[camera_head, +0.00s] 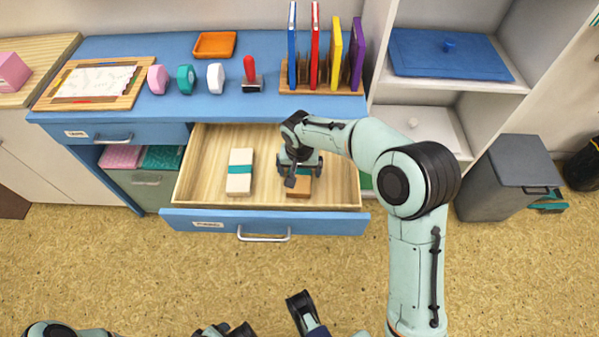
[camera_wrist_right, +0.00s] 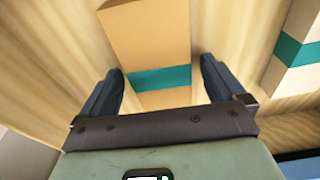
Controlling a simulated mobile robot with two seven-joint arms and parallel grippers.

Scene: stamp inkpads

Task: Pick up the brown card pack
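The brown card pack (camera_head: 298,193) lies in the open drawer, right of the middle, partly hidden by my right gripper (camera_head: 300,170). In the right wrist view the brown pack (camera_wrist_right: 150,35) has a teal band (camera_wrist_right: 160,77) across it. My right gripper's two fingers (camera_wrist_right: 162,75) are apart, one on each side of the pack near the band; I cannot tell whether they touch it. Dark parts of my left arm (camera_head: 225,330) show at the bottom edge of the head view, cut off, and its finger opening is unclear.
A white pack with a teal band (camera_head: 240,172) lies left of the brown pack in the wooden drawer (camera_head: 208,160). The blue desktop (camera_head: 120,48) above holds an orange tray (camera_head: 215,44), a red stamp (camera_head: 251,75) and a rack of colored books (camera_head: 315,60). A grey bin (camera_head: 505,185) stands right.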

